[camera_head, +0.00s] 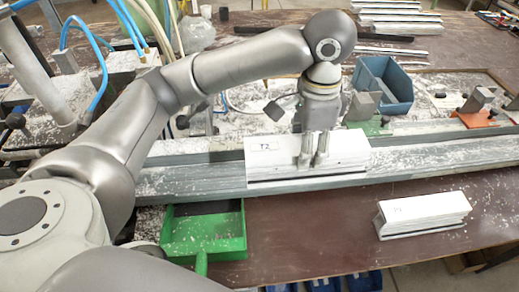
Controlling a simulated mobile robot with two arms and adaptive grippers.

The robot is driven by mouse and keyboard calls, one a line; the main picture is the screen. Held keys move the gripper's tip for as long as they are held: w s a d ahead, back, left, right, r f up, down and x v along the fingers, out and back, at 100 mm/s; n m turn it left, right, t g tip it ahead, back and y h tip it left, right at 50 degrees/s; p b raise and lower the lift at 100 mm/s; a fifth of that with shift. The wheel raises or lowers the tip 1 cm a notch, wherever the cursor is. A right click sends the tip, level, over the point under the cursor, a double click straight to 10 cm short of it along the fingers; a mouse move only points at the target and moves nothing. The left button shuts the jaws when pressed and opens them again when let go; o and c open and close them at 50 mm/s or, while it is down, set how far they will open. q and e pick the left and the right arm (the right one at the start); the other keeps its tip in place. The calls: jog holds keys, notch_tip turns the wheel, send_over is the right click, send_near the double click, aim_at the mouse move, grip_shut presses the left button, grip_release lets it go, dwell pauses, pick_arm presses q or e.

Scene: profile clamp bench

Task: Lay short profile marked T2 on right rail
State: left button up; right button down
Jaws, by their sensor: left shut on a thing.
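A short white profile marked T2 (265,158) lies lengthwise along the long grey rail (435,157), near the middle of the picture. My left gripper (312,162) comes down from above, with its fingers shut on this profile right of the label. The profile is level and at the rail, but I cannot tell whether its underside touches the rail or is slightly above it. A second short white profile (422,214) lies on the brown bench in front of the rail at the right; its label is too small to read. My right gripper does not show.
A green tray (205,248) sits in front of the rail at left. Behind the rail are a blue bin (397,88), a green-based clamp (368,122) and an orange-based clamp (480,117). White chips litter the rail and bench. Bare bench lies between tray and second profile.

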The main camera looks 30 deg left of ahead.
pick_arm(q)
jog(key=w+a+f+p, duration=0.1)
jog(key=a+f, duration=0.2)
jog(key=w+a+f+p, duration=0.1)
jog(key=a+f, duration=0.3)
jog(key=w+a+f, duration=0.1)
jog(key=a+f, duration=0.3)
jog(key=shift+w+p, duration=0.35)
jog(key=shift+p, duration=0.05)
jog(key=shift+f, duration=0.45)
jog(key=shift+d, duration=0.1)
jog(key=shift+f, duration=0.1)
jog(key=shift+f, duration=0.3)
jog(key=shift+f+p, duration=0.1)
jog(key=shift+p, duration=0.2)
